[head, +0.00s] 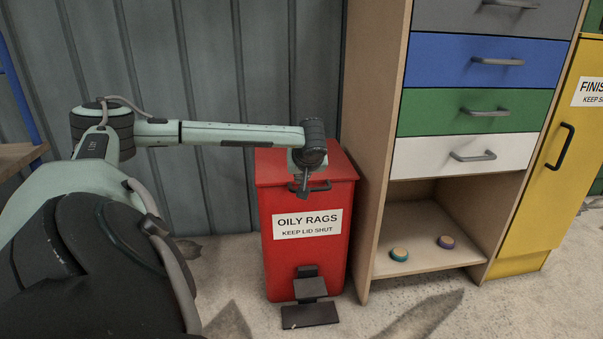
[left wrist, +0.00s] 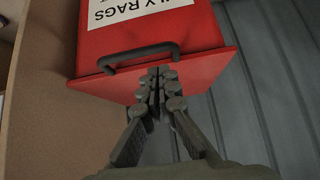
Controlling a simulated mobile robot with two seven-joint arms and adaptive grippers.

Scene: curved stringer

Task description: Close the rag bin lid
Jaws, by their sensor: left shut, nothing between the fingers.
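The red rag bin (head: 262,225) stands against the grey wall, labelled "OILY RAGS, KEEP LID SHUT"; it also shows upside down in the left wrist view (left wrist: 205,25). Its red lid (head: 271,168) lies flat across the top and looks closed. A dark handle (head: 322,187) is at its front edge, and shows in the left wrist view (left wrist: 138,57). My left gripper (head: 303,192) is shut and empty, at the lid's front edge beside the handle; its fingertips (left wrist: 160,76) overlap the lid in the wrist view. I cannot tell whether they touch. My right gripper is out of view.
A wooden cabinet (head: 376,140) with grey, blue, green and white drawers stands close on the bin's right. Its low shelf holds two small round tins (head: 399,254). A yellow cabinet (head: 545,190) is farther right. A black pedal (head: 310,314) sits at the bin's foot.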

